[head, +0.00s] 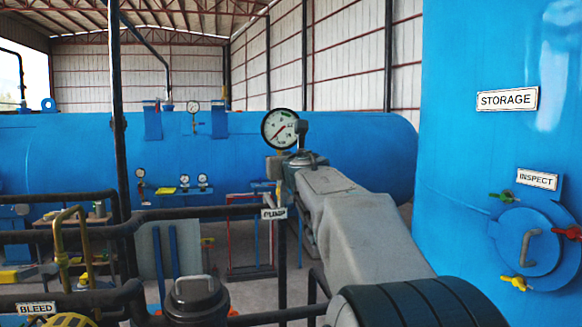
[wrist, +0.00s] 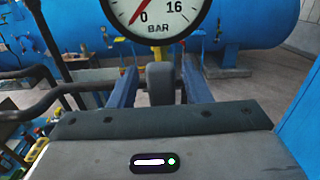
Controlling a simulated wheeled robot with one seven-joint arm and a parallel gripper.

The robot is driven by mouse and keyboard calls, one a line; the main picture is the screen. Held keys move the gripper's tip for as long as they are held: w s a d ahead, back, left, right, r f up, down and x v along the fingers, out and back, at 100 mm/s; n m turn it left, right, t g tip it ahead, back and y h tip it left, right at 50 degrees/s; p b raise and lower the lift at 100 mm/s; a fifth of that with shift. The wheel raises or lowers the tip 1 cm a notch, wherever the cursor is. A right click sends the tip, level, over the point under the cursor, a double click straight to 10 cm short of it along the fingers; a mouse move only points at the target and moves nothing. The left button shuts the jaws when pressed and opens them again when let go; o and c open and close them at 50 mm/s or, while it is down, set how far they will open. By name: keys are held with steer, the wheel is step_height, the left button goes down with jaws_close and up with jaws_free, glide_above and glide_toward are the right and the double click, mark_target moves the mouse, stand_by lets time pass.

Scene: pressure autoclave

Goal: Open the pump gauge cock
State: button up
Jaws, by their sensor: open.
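The white round pressure gauge (head: 280,129) with a red needle stands just past the end of my arm in the head view. In the wrist view the gauge (wrist: 157,14) fills the top, marked BAR, its needle near 0. Below it a grey rounded part (wrist: 160,74), which looks like the gauge cock's handle, sits between the two blue fingers of my gripper (wrist: 159,84). The fingers are open, one on each side of it, with a visible gap. I cannot tell whether either finger touches it. My arm hides the cock in the head view.
A PUMP label (head: 273,213) hangs on the dark pipework (head: 190,212) at the left. A blue STORAGE tank (head: 470,150) stands close on the right. A long blue vessel (head: 350,140) lies behind. A BLEED label (head: 35,308) is at lower left.

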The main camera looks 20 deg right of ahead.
steer(key=v, duration=1.3)
steer(key=shift+p, duration=0.45)
steer(key=shift+s+f, duration=0.1)
steer(key=shift+s, duration=0.05)
steer(key=s+a+f+m+g+h, duration=0.1)
steer(key=s+f+m+g, duration=0.25)
steer(key=f+m, duration=0.65)
steer(key=s+a+f+m+g+h, duration=0.1)
steer(key=s+f+m+g, duration=0.25)
steer(key=f+m, duration=0.7)
steer(key=s+a+f+m+g+y, duration=0.5)
steer(key=s+a+f+m+g, duration=0.1)
steer(key=s+a+f+m, duration=0.6)
step_height(320, 180, down, 3)
steer(key=shift+s+a+r+m+g+y, duration=0.15)
steer(key=shift+s+m+g+y, duration=0.4)
steer(key=shift+s, duration=0.55)
